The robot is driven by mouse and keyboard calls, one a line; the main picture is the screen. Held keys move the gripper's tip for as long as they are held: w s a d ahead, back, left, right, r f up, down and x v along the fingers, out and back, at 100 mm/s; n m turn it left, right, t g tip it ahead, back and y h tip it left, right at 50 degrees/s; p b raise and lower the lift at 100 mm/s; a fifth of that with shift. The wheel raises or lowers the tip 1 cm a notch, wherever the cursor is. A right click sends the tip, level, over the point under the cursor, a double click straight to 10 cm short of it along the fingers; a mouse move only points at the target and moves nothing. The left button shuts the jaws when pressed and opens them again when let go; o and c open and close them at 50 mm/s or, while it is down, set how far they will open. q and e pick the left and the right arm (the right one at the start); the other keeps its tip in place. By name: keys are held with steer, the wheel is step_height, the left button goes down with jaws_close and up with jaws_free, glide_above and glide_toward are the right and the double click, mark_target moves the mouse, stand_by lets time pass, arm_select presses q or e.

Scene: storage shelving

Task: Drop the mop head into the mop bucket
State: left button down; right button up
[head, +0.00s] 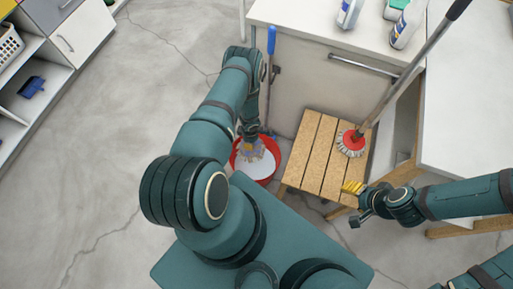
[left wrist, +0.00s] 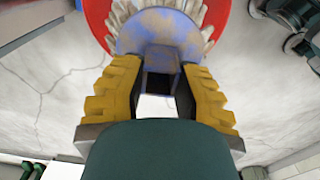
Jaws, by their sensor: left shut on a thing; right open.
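The red mop bucket (head: 237,168) stands on the floor left of a wooden stool, its inside pale; its red wall also shows in the left wrist view (left wrist: 236,22). The mop head (head: 254,150) has whitish strands and a worn blue disc, and it hangs over or within the bucket's opening; I cannot tell its exact height. In the left wrist view, my left gripper (left wrist: 160,80) has its yellow fingers shut on the square blue socket of the mop head (left wrist: 158,32), strands pointing away. My right gripper (head: 353,188) is open and empty by the stool's front right corner.
A mop with a red head (head: 350,141) stands on the slatted wooden stool (head: 310,158), its long handle leaning right. A blue-handled pole (head: 271,45) stands behind the bucket by the white counter (head: 300,25), which carries bottles. Open floor lies left; shelving stands far left.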

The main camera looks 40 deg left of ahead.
arm_select(q)
steer(key=shift+f+b, duration=1.75)
steer(key=shift+f, duration=0.65)
steer(key=c, duration=0.7)
jaws_free()
step_height(320, 180, up, 12)
steer(key=shift+r, duration=0.1)
